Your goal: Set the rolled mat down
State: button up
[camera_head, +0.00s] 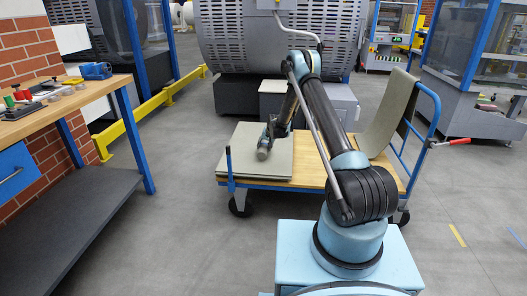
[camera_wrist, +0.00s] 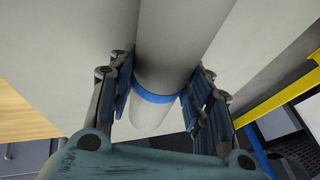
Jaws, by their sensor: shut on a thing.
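The rolled mat (camera_wrist: 165,45) is a pale grey cylinder with a blue band (camera_wrist: 155,96) around it in the wrist view. My gripper (camera_wrist: 157,88) is shut on the roll, one finger on each side by the band. In the head view my gripper (camera_head: 268,137) is over the stack of flat grey sheets (camera_head: 245,168) on the cart's left part. The near end of the roll (camera_head: 263,153) shows below it, close to the stack's top. My gripper and arm hide the rest. I cannot tell whether the roll touches the stack.
The wooden cart deck (camera_head: 312,172) is bare right of the stack. A bent grey sheet (camera_head: 388,118) leans at the cart's blue handle (camera_head: 426,135). A workbench (camera_head: 60,115) stands left, a large grey machine (camera_head: 225,40) behind. A yellow rail (camera_head: 150,105) runs along the floor.

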jog(key=shift+f, duration=0.9)
jog(key=o, duration=1.4)
